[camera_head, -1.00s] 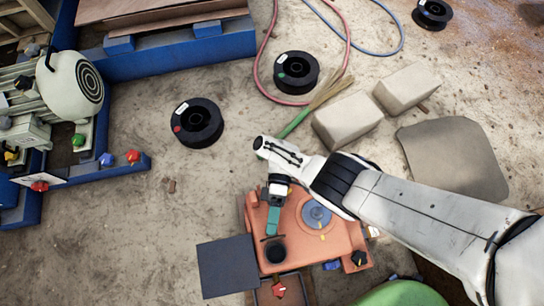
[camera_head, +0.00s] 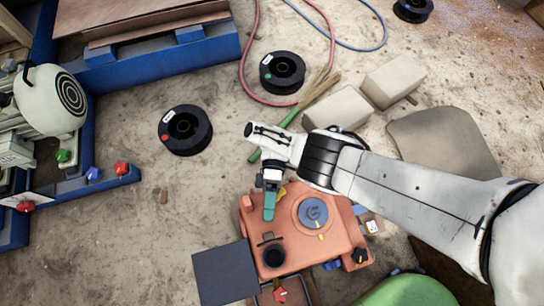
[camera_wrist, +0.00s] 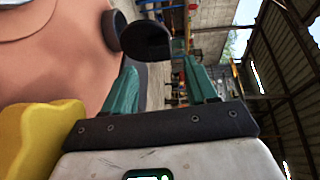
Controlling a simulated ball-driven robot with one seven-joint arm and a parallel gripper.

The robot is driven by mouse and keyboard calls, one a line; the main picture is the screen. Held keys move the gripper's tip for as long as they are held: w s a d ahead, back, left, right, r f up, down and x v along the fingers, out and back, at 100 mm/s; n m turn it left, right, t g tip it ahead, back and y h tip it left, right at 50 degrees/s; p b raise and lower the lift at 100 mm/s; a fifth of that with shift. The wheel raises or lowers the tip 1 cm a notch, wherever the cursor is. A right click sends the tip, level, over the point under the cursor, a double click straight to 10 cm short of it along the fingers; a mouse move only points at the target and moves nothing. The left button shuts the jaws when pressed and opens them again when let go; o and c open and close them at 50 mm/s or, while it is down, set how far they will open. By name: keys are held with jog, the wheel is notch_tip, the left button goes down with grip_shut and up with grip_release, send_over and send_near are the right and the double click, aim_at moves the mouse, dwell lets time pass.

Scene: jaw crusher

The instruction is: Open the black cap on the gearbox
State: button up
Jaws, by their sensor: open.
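The orange gearbox (camera_head: 337,240) stands at the lower middle of the head view, and its side fills the left of the wrist view (camera_wrist: 50,65). A round black cap (camera_head: 273,256) is on its left part. In the wrist view a black disc (camera_wrist: 147,42) appears beyond the fingertips, beside a short dark cylinder; I cannot tell whether the cap is loose or tilted. My gripper (camera_head: 269,216) is above the gearbox, on the far side of the cap and apart from it. Its teal fingers (camera_wrist: 160,65) are open and empty.
A blue round disc (camera_head: 313,212) is on the gearbox. A yellow part (camera_wrist: 38,140) is close beside my gripper. A dark square plate (camera_head: 225,272) adjoins the gearbox at left. Black spools (camera_head: 184,130) and pale blocks (camera_head: 338,113) lie beyond. Bare floor lies to the left.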

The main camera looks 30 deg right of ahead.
jog(key=shift+w+d+b, duration=0.3)
jog(key=shift+w+d, duration=0.1)
jog(key=shift+d, duration=0.1)
jog(key=b+v, duration=0.3)
jog(key=v, duration=0.1)
jog(key=shift+w+f, duration=0.1)
jog(key=shift+f, duration=0.1)
jog(key=shift+w+d+r+b, duration=0.15)
jog(key=shift+w+d+b, duration=0.1)
jog(key=shift+w+b, duration=0.15)
jog(key=shift+r, duration=0.1)
jog(key=shift+c, duration=0.3)
